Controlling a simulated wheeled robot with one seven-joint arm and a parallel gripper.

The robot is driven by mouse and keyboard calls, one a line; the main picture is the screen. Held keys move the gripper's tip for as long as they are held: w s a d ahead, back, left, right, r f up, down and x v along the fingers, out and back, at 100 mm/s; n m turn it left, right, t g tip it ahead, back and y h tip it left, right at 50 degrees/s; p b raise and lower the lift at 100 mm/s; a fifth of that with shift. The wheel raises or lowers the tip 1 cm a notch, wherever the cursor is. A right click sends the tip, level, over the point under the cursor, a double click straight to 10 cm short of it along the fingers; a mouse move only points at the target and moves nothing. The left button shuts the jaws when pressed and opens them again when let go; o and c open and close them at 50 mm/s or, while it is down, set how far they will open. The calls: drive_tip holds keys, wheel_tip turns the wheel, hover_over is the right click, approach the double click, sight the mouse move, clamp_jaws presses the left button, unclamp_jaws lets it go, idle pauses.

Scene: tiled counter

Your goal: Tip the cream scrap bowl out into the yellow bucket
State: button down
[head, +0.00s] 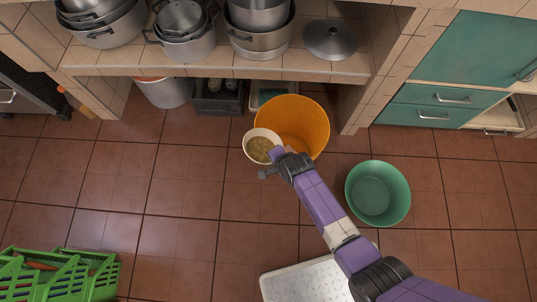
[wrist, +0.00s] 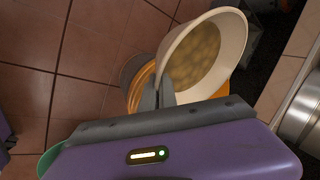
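The cream scrap bowl (head: 249,149) is held at the left rim of the yellow bucket in the head view, with brownish scraps inside. It looks roughly upright or slightly tilted, its opening facing the head camera. My gripper (head: 275,155) is at the bowl's right side. In the wrist view the gripper's fingers (wrist: 158,95) are together on the near wall of the bowl (wrist: 236,30), and the scraps show inside it. The yellow bucket (head: 310,125) stands on the floor, open and empty where visible. It shows partly behind the bowl in the wrist view (wrist: 138,92).
A green basin (head: 378,194) stands on the floor right of the bucket. A green crate (head: 62,280) is at the lower left. Shelves with pots (head: 190,45) lie behind the bucket, a white bin (head: 165,92) beneath. Floor left of the bowl is clear.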

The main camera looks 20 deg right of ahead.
drive_tip(key=shift+w+d+r, duration=0.15)
drive_tip(key=shift+d+r, duration=0.15)
drive_tip(key=shift+d, duration=0.1)
drive_tip(key=shift+d+f+y+b, duration=0.15)
drive_tip(key=shift+f+y+b, duration=0.15)
drive_tip(key=shift+b, duration=0.1)
drive_tip(key=shift+f+y+b, duration=0.2)
drive_tip(key=shift+y+b, duration=0.3)
drive_tip(key=shift+b, duration=0.25)
drive_tip(key=shift+w+d+r+m+g+y+b, duration=0.1)
drive_tip(key=shift+r+m+g+y+b, duration=0.3)
drive_tip(key=shift+y+b, duration=0.6)
drive_tip(key=y+b, duration=0.1)
drive_tip(key=b, duration=0.1)
drive_tip(key=shift+d+f+m+b, duration=0.1)
drive_tip(key=shift+f+m+b, duration=0.2)
drive_tip(key=shift+b, duration=0.05)
drive_tip(key=shift+r, duration=0.25)
drive_tip(key=shift+d+r+g+y, duration=0.2)
drive_tip(key=shift+r+g+y, duration=0.15)
drive_tip(key=shift+y, duration=0.55)
drive_tip(key=shift+d+f+m+y+b, duration=0.3)
drive_tip(key=shift+f+m+y+b, duration=0.15)
drive_tip(key=shift+y+b, duration=0.5)
